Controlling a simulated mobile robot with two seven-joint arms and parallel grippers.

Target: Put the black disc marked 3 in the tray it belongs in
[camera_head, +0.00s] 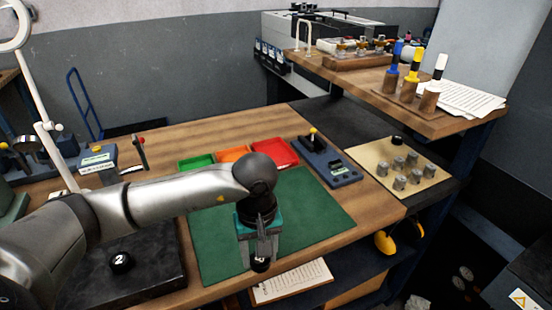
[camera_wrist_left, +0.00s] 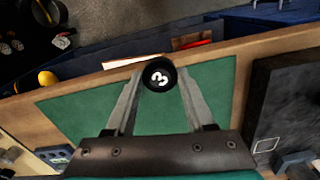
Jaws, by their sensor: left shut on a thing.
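My left gripper (camera_head: 259,256) is shut on the black disc marked 3 (camera_wrist_left: 159,74). Its white 3 shows clearly in the left wrist view, between the two fingertips. In the head view the disc (camera_head: 260,266) is a small dark shape below the fingers, in front of the green mat. I cannot tell its exact height. Three small trays stand behind the mat: a green tray (camera_head: 196,163), an orange tray (camera_head: 232,154) and a red tray (camera_head: 281,153). My left forearm passes in front of the trays and hides part of them. My right gripper is not in view.
Another black disc (camera_head: 122,262) sits on a dark slab (camera_head: 152,279) at the left. A blue device with a lever (camera_head: 331,165) stands right of the red tray. A beige board (camera_head: 432,178) carries several metal cylinders. The green mat (camera_head: 310,205) is bare around my gripper.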

